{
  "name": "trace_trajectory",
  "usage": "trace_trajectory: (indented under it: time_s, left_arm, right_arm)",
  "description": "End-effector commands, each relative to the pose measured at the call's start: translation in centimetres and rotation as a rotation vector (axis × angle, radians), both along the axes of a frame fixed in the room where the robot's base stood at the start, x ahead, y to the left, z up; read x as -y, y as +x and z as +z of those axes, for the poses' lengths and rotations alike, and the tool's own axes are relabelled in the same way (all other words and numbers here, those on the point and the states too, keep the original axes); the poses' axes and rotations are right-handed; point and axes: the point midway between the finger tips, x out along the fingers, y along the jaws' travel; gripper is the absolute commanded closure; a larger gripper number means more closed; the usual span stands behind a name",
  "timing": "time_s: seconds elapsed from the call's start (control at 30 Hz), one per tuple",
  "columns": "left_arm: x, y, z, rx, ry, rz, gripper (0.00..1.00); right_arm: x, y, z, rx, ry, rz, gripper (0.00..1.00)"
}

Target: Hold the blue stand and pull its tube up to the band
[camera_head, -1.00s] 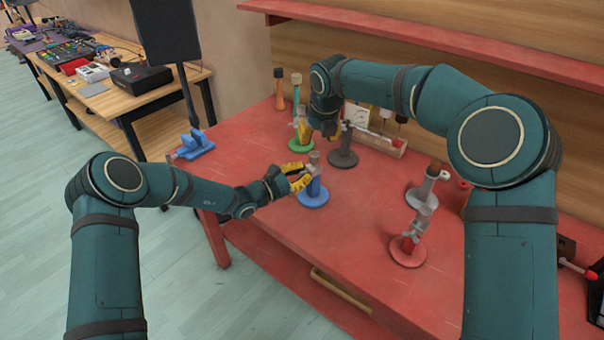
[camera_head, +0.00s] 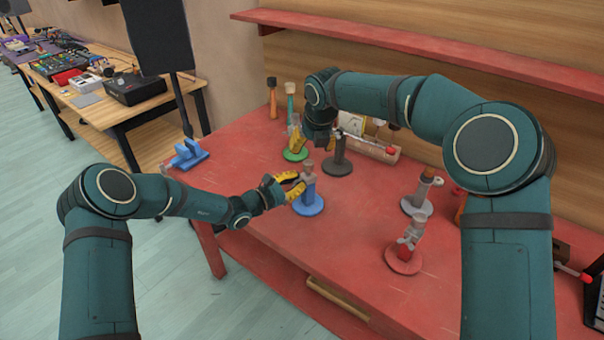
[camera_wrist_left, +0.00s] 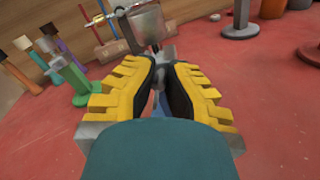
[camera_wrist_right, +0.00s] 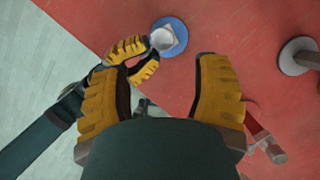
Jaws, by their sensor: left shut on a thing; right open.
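The blue stand (camera_head: 308,206) has a round base on the red table and stands upright. A grey tube with a grey collar (camera_head: 308,175) rises from its blue post. My left gripper (camera_head: 298,187) is shut on the blue post, just under the collar. In the left wrist view its fingers (camera_wrist_left: 164,68) are closed together below the grey collar (camera_wrist_left: 146,22). My right gripper (camera_head: 303,141) is open and empty, above and behind the stand. In the right wrist view its fingers (camera_wrist_right: 166,72) are wide apart, with the blue base (camera_wrist_right: 178,28) beyond them. I cannot make out the band.
A green stand (camera_head: 296,154) is behind the blue one, and a dark grey stand (camera_head: 338,165) is to its right. A grey stand (camera_head: 416,205) and a red stand (camera_head: 404,258) are further right. A wooden rack (camera_head: 375,150) is at the back. The front table is clear.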

Motion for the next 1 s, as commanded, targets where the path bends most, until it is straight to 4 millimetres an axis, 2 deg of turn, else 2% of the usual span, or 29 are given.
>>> trace_trajectory:
  time_s: [0.17,0.53,1.0]
  left_arm:
    - [0.0,0.0,0.1,0.002,0.0,0.0,1.0]
    - [0.0,0.0,0.1,0.002,0.0,0.0,1.0]
    - [0.0,0.0,0.1,0.002,-0.001,0.0,1.0]
  right_arm:
    - [0.3,0.1,-1.2,0.005,0.159,-0.214,0.38]
    - [0.9,-0.5,-3.5,-0.069,0.64,-0.797,0.38]
    - [2.8,-2.8,-4.7,-0.375,1.284,-1.502,0.38]
